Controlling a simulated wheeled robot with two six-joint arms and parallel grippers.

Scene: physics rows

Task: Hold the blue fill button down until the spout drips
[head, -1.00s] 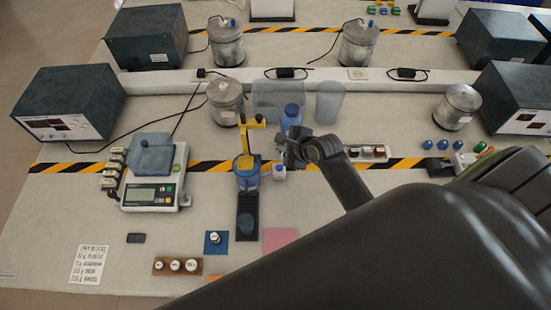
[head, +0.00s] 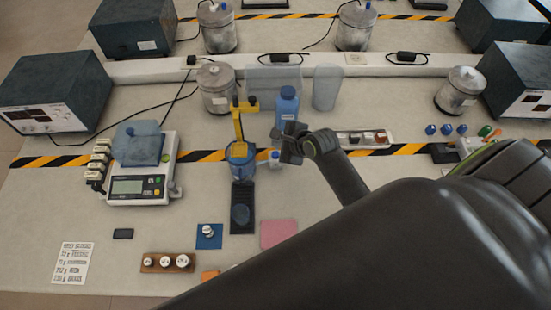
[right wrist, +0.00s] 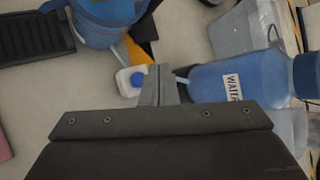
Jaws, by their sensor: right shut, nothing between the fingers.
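The blue fill button (right wrist: 138,79) sits on a small white block in the right wrist view; the block (head: 274,158) also shows in the head view. My right gripper (right wrist: 159,82) is shut and empty, its tips just right of the button in that picture. I cannot tell whether they touch it. In the head view this gripper (head: 289,150) is just right of the block. The yellow spout stand (head: 239,122) rises over a blue vessel (head: 241,169). No drip is visible at this size. My left gripper is not in view.
A blue water bottle (head: 287,105) stands close behind my right gripper. A scale (head: 142,188) is at the left, and a black tray with a blue pad (head: 241,222) lies in front of the vessel. A pink sheet (head: 278,233) lies on clear table in front.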

